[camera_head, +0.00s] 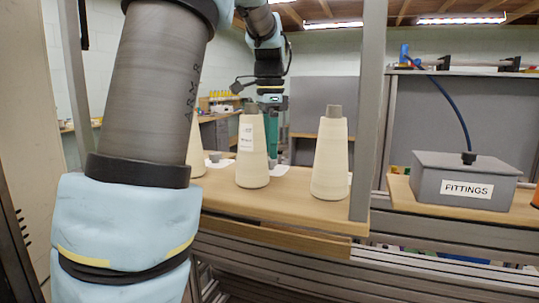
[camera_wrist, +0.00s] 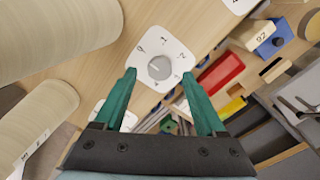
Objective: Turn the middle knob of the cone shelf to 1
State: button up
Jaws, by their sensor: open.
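The middle knob (camera_wrist: 160,67) is a round grey dial on a white plate with small marks around it. It lies on the wooden top of the cone shelf (camera_head: 290,200). My gripper (camera_wrist: 158,74) is open, with its green fingers on either side of the knob in the wrist view; I cannot tell whether they touch it. The knob's pointer setting is too small to read surely. In the head view, my gripper (camera_head: 271,128) hangs behind the cones and partly hides the knob area.
Cream yarn cones stand on the shelf, including a middle one (camera_head: 252,152) and a right one (camera_head: 330,155). Another white plate (camera_wrist: 239,5) shows at the wrist view's top edge. A grey FITTINGS box (camera_head: 465,180) stands right, beyond a metal post (camera_head: 368,110).

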aim_at(270, 164)
jog(key=shift+f, duration=1.2)
grip_shut()
